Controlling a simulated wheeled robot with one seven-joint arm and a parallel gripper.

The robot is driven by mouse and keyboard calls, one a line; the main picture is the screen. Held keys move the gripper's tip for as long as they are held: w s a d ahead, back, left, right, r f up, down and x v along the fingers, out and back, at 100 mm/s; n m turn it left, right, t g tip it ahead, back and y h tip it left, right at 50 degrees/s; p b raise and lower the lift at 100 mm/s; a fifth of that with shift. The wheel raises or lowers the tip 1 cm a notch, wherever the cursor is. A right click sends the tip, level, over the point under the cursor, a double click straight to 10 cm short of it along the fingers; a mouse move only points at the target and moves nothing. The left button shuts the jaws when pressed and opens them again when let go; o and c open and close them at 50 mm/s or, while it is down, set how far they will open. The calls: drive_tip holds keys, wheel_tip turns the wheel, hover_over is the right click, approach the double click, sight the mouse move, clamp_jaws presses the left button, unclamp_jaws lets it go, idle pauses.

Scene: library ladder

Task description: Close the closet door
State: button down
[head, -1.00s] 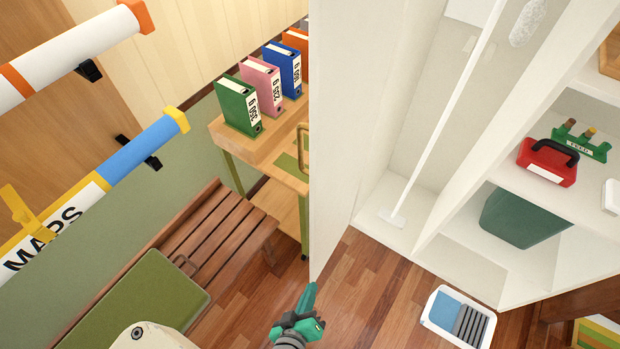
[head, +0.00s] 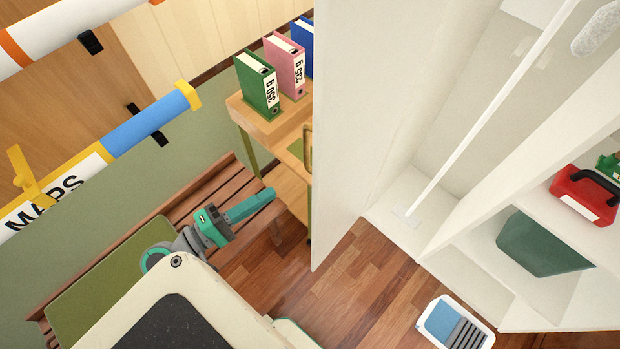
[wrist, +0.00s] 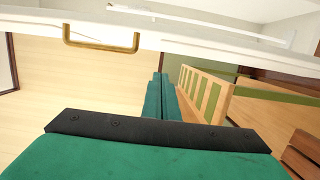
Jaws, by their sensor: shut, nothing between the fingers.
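The closet door (head: 365,110) is a tall white panel standing open in the middle of the head view. Its free edge faces me, and the white closet interior (head: 440,175) shows to its right. My gripper (head: 266,196) is shut and empty, left of the door's free edge and apart from it in the picture, over the bench area. In the wrist view, my green fingers (wrist: 160,98) are together. A brass handle (wrist: 102,44) shows above left of them, on a white panel that looks like the door.
A wooden cart (head: 262,125) with binders stands left of the door. A slatted bench (head: 190,200) is below the map rolls. A white bin (head: 455,325) sits on the floor before the closet. Wood floor (head: 350,290) is open below the door.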

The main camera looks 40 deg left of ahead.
sight(312, 186)
drive_tip(key=w+d, duration=0.6)
drive_tip(key=w, duration=0.3)
drive_tip(key=shift+w+d, duration=0.25)
drive_tip(key=shift+w+r, duration=0.1)
